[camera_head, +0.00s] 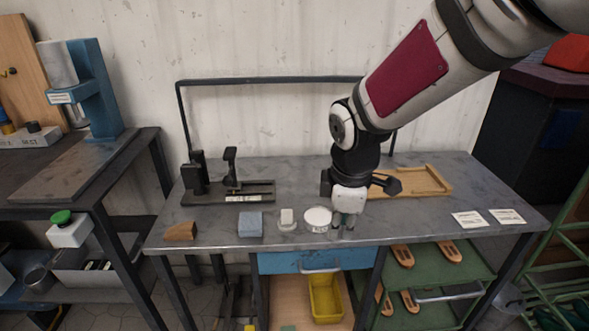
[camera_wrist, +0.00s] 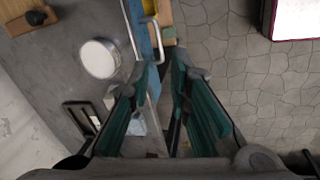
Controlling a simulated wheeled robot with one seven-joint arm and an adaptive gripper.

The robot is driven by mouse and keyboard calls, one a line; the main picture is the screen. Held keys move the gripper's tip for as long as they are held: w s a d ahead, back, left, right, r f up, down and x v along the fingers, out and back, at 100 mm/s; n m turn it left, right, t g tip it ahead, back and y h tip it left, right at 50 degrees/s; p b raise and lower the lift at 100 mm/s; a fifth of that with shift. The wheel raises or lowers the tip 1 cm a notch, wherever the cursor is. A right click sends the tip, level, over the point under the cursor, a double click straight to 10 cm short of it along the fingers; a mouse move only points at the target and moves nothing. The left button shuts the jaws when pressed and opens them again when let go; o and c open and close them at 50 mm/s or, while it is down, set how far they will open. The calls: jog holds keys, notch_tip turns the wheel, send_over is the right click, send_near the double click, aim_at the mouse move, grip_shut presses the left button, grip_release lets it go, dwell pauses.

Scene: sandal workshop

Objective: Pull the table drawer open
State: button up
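The table drawer has a blue front (camera_head: 278,263) under the worktop of the grey table (camera_head: 400,222), and it looks closed. Its pale bar handle (camera_head: 322,269) runs along the front. My gripper (camera_head: 343,228) points down at the table's front edge, above and slightly right of the handle in the head view. In the wrist view my gripper (camera_wrist: 163,64) is open, with its two teal fingers apart and nothing between them. The handle (camera_wrist: 158,40) lies just beyond the fingertips there, beside the blue drawer front (camera_wrist: 138,22). I cannot tell whether a finger touches it.
A white round tin (camera_head: 317,219) stands near the front edge beside my gripper. A blue-grey block (camera_head: 250,224), a brown block (camera_head: 181,231) and a wooden tray (camera_head: 425,182) are on the table. A yellow bin (camera_head: 326,300) is below the drawer. The floor in front looks clear.

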aim_at(320, 270)
jog(key=w+f+n+b, duration=0.1)
jog(key=f+b, duration=0.1)
jog(key=f, duration=0.4)
jog(key=w+a+f+b, duration=0.1)
jog(key=w+f+b, duration=0.1)
jog(key=f, duration=0.5)
jog(key=w+a+f+n+b, duration=0.1)
jog(key=w+f+b, duration=0.1)
jog(key=f, duration=0.5)
jog(key=shift+w+n, duration=0.15)
jog(key=shift+n, duration=0.15)
grip_shut()
